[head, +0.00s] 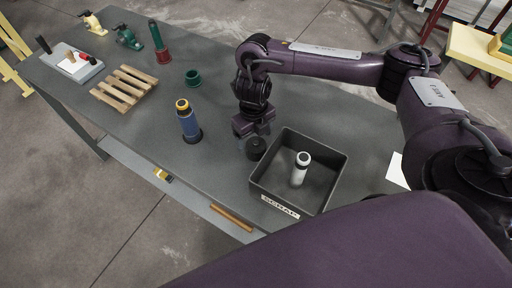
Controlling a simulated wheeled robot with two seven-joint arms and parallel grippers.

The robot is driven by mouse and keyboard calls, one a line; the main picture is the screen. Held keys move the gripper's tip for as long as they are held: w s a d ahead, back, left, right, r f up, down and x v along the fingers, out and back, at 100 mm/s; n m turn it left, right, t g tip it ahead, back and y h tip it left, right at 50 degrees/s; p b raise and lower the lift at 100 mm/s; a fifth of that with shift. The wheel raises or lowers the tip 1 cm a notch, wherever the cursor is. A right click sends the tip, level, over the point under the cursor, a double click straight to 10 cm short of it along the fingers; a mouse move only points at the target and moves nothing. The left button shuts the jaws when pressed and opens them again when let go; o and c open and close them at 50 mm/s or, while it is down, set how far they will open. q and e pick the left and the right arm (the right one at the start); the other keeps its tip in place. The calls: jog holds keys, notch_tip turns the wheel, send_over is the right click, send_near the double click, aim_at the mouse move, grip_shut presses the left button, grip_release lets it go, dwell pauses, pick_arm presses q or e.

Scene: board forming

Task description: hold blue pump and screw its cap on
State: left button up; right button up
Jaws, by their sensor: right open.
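The blue pump (189,124) stands upright on the grey table, with a yellow ring at its top and a dark foot. A short black round piece (256,149), which looks like a cap, lies on the table just left of the scrap box. My right gripper (253,129) points down close to the black piece, on its far side. Its jaws are open and appear empty; I cannot tell whether they touch the black piece. It is to the right of the blue pump and apart from it. My left gripper is not in view.
A dark box labelled SCRAP (332,173) holds a white bottle-like part (300,169). A green ring-shaped cup (193,77), a red-and-green pump (159,42), a wooden pallet (124,89) and a grey tray (73,65) stand farther back. The table around the blue pump is clear.

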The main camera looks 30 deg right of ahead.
aim_at(256, 144)
jog(key=shift+r, duration=0.1)
jog(key=shift+s, duration=0.1)
jog(key=shift+s+f, duration=0.1)
jog(key=shift+f, duration=0.3)
jog(key=f, duration=0.2)
jog(key=f+b, duration=0.1)
jog(key=f, duration=0.1)
jog(key=shift+s+d+f, duration=0.15)
jog(key=shift+d+f, duration=0.05)
jog(key=c, duration=1.1)
jog(key=shift+o, duration=0.2)
jog(key=shift+r, duration=0.1)
